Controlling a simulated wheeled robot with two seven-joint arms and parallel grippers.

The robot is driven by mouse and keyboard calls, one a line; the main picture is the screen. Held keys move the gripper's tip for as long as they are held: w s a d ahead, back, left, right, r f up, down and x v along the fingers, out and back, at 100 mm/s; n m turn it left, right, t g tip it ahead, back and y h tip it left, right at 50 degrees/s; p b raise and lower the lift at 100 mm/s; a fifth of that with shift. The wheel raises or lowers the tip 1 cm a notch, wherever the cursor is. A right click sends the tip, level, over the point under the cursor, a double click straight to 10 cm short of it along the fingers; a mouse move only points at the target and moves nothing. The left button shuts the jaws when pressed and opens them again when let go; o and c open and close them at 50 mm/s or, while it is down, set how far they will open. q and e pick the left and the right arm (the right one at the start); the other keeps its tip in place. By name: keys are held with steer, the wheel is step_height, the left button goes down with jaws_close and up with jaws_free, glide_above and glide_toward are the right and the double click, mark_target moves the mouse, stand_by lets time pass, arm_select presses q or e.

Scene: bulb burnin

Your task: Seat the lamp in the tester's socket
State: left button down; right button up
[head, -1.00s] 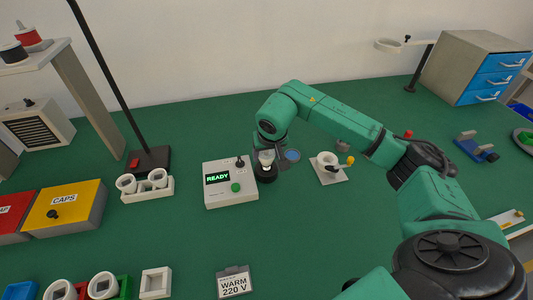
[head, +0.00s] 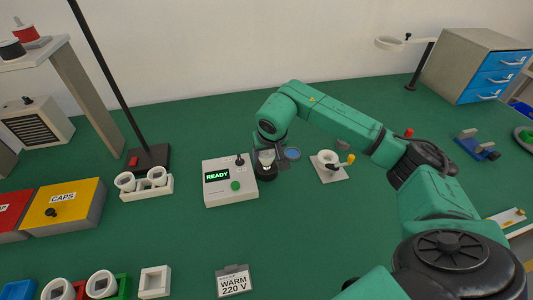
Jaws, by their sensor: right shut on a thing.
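The tester (head: 228,187) is a white box with a screen reading READY, a green button and a black toggle. Its dark round socket (head: 266,174) stands against its right side. My right gripper (head: 266,160) reaches down over the socket and is shut on the lamp (head: 267,161), a small pale bulb. The lamp is upright just above or in the socket mouth. I cannot tell whether its base touches the socket. My left gripper is out of view.
A white holder with round cups (head: 146,188) is to the left. A sign reading WARM 220 V (head: 233,282) lies in front. The green mat between is clear.

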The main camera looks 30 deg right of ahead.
steer(key=shift+f+b, duration=0.3)
steer(key=shift+f, duration=0.1)
stand_by(0.3)
steer(key=o, duration=1.4)
steer(key=b+v, duration=0.1)
steer(key=v, duration=1.3)
steer(key=shift+s+r, duration=0.2)
steer(key=shift+r, duration=0.05)
